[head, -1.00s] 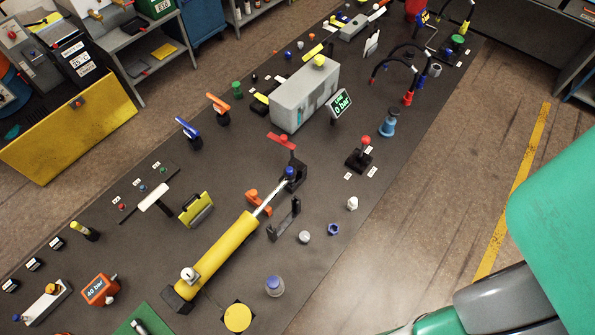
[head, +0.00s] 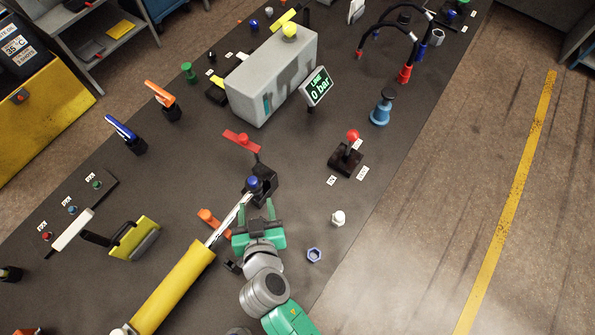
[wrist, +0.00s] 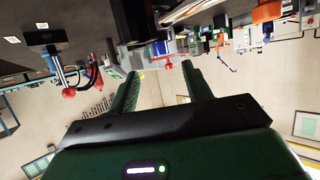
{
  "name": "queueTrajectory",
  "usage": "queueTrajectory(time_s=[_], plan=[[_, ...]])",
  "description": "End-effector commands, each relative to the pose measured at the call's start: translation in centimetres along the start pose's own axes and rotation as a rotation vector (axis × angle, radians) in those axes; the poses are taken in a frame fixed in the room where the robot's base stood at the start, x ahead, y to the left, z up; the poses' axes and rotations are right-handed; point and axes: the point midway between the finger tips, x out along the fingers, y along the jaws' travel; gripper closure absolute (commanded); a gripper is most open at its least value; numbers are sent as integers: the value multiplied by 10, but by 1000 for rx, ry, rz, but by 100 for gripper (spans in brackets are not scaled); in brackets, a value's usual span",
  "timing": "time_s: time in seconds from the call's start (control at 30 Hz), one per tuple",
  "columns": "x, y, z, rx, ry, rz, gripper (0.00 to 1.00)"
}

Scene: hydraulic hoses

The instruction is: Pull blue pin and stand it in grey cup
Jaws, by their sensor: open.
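The blue pin (head: 255,184) shows its round blue head in the black clevis block (head: 266,180) at the end of the cylinder's silver rod (head: 229,218). My gripper (head: 256,209) is just below it in the head view, open and empty, its fingers pointing toward the block. In the wrist view the two green fingers (wrist: 160,72) are wide apart with nothing between them. A small grey cup-like piece (head: 437,38) stands far off at the upper right. The small grey round piece seen earlier beside the cylinder is hidden, probably behind my arm.
A red-handled valve (head: 241,141) stands just behind the clevis. The yellow cylinder (head: 173,287) lies to the lower left, an orange piece (head: 213,223) beside its rod.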

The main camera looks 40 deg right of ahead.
Motion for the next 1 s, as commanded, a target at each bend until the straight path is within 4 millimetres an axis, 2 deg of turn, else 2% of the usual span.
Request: queueTrajectory(time_s=[0.17,0.33,0.47,0.73,1.0], plan=[[3,0,2,-1,-2,2,50],[24,0,1,-1,-2,1,50],[30,0,0,-1,-1,0,50],[74,0,-1,1,-1,1,50],[78,0,0,0,-1,0,50]])
